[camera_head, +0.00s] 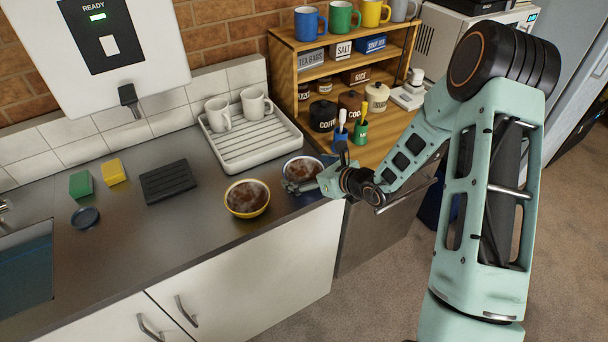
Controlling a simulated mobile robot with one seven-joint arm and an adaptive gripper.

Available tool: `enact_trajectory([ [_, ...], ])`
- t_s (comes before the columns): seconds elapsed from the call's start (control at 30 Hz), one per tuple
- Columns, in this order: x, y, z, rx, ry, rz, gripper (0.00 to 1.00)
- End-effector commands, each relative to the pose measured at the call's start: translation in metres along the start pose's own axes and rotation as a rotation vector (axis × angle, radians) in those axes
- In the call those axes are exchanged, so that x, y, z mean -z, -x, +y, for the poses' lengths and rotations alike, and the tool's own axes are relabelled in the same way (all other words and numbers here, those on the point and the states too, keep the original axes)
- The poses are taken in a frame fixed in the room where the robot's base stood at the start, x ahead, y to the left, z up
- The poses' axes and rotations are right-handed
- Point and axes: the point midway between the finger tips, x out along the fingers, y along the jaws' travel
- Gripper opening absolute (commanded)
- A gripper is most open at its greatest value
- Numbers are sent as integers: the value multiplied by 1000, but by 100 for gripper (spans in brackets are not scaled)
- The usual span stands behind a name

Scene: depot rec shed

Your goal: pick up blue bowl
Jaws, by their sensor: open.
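A bowl with a pale rim and brown contents (304,165) stands on the steel counter near its right end. A yellow bowl (246,212) with similar brown contents stands to the left, apart from my gripper. A small dark blue round dish (85,217) lies far left on the counter.
A white drying rack (255,141) with two mugs stands behind the bowls. A wooden shelf (290,75) with mugs and jars is at the back right. A black ridged mat (167,182), a green sponge (81,184) and a yellow sponge (114,172) lie left. The counter's front middle is clear.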

Motion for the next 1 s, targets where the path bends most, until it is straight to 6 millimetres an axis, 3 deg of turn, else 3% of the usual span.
enact_trajectory([
  [0.33, 0, -6, 0, -1, 1, 0, 99],
  [0.77, 0, -6, 0, 0, 1, 0, 52],
  [1.0, -1, -6, 0, 0, 2, -3, 49],
])
